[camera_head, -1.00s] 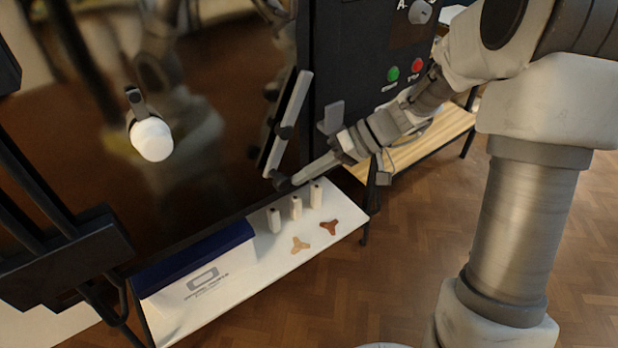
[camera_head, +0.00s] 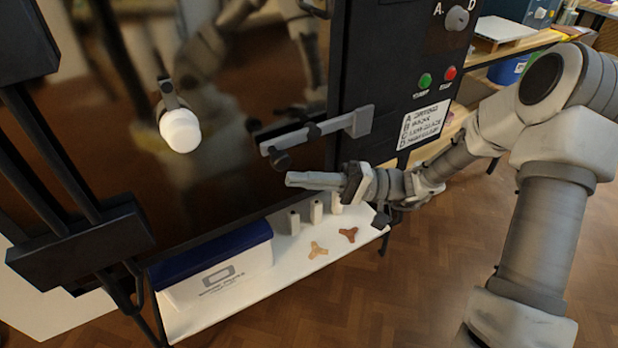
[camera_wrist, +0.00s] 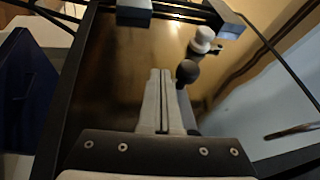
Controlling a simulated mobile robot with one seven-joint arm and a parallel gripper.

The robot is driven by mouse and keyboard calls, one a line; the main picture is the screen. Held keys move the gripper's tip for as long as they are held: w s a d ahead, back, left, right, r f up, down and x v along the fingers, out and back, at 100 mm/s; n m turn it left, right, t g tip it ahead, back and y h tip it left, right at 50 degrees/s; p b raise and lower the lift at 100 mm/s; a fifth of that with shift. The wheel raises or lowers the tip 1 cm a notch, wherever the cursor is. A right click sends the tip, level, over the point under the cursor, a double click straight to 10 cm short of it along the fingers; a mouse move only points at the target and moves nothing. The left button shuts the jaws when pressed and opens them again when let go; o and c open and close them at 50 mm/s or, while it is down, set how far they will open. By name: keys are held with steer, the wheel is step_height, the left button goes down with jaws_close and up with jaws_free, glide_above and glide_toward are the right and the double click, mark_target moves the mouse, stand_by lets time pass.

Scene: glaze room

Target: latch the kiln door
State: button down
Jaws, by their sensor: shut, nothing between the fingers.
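The kiln door (camera_head: 240,90) is a dark, glossy panel that lies against the kiln body, with no gap that I can see. Its grey latch bar (camera_head: 295,137) lies nearly level across the door's right edge. The bar's right end meets the grey catch bracket (camera_head: 363,121); how deep it sits I cannot tell. A dark ball knob (camera_head: 281,160) is at the bar's left end and also shows in the wrist view (camera_wrist: 187,72). My gripper (camera_head: 290,180) is shut and empty just below that knob. In the wrist view its fingers (camera_wrist: 160,75) are together, left of the knob.
A white knob (camera_head: 181,131) sticks out of the door at left. Below stands a white shelf (camera_head: 290,280) with a blue-lidded box (camera_head: 215,270), several small white posts and two three-armed pieces. Green (camera_head: 425,81) and red (camera_head: 450,73) buttons are at right. Open floor lies in front.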

steer(key=shift+s+a+r+y+p, duration=0.25)
steer(key=shift+a+r+y+p, duration=0.2)
steer(key=shift+r, duration=0.2)
stand_by(0.3)
steer(key=w+d+f, duration=0.1)
steer(key=d+f, duration=0.6)
steer(key=d, duration=0.3)
steer(key=shift+w+f+b, duration=0.25)
steer(key=shift+b, duration=0.15)
